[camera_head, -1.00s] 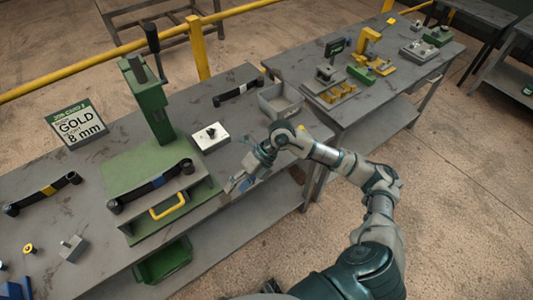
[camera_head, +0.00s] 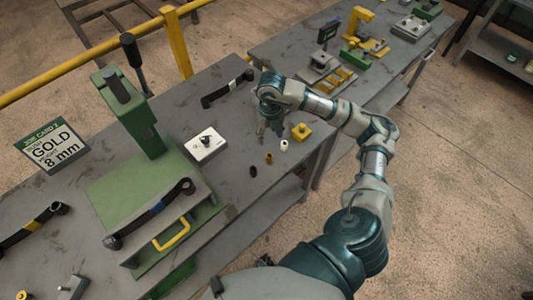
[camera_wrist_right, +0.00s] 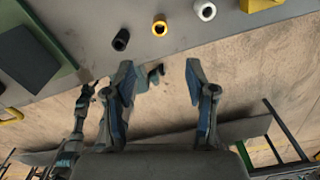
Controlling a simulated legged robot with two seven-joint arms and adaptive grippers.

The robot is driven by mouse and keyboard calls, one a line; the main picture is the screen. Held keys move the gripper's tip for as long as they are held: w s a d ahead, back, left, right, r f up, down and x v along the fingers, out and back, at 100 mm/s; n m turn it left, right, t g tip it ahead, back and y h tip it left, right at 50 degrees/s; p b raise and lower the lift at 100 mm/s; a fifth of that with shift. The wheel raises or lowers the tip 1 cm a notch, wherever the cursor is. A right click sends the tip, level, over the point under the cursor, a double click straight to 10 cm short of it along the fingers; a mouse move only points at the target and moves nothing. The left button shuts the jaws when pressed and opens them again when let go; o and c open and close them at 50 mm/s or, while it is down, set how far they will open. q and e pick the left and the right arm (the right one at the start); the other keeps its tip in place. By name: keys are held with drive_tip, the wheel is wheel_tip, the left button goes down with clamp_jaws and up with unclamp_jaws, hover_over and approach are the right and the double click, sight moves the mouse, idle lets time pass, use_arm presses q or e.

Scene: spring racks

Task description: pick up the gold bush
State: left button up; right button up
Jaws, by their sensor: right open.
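The gold bush (camera_head: 269,158) stands on the grey bench top near its front edge, between a black bush (camera_head: 253,171) and a white bush (camera_head: 284,146). My right gripper (camera_head: 270,132) is above the bench, just behind the bushes, apart from them and pointing down. In the right wrist view its two fingers (camera_wrist_right: 159,72) are spread with nothing between them. There the gold bush (camera_wrist_right: 159,25) lies beyond the fingertips, roughly in line with the gap. My left gripper is not in view.
A white block with a black knob (camera_head: 206,144) and a green press (camera_head: 130,110) stand to the left. A black-handled bar (camera_head: 228,88) lies behind. The bench's front edge is close to the bushes.

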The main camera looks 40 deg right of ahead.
approach(270, 156)
drive_tip(key=shift+s+a+f, duration=0.4)
drive_tip(key=shift+s+a, duration=0.25)
drive_tip(key=shift+a, duration=0.05)
drive_tip(key=shift+w+a+f, duration=0.1)
drive_tip(key=shift+a+f, duration=0.1)
drive_tip(key=shift+f, duration=0.4)
drive_tip(key=shift+w+a+f, duration=0.1)
drive_tip(key=shift+a+f, duration=0.1)
drive_tip(key=shift+f, duration=0.4)
drive_tip(key=shift+d+f, duration=0.25)
drive_tip(key=shift+f, duration=0.7)
drive_tip(key=f, duration=0.1)
drive_tip(key=d+f, duration=0.1)
drive_tip(key=f, duration=0.2)
drive_tip(key=shift+w+d+p, duration=0.25)
drive_tip(key=shift+p, duration=0.1)
drive_tip(key=shift+f, duration=0.15)
drive_tip(key=shift+a, duration=0.4)
drive_tip(key=c, duration=1.1)
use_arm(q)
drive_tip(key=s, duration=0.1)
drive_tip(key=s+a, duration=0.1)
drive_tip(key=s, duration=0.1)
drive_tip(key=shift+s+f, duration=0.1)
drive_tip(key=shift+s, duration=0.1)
use_arm(e)
drive_tip(key=shift+o, duration=0.2)
drive_tip(key=shift+d, duration=0.1)
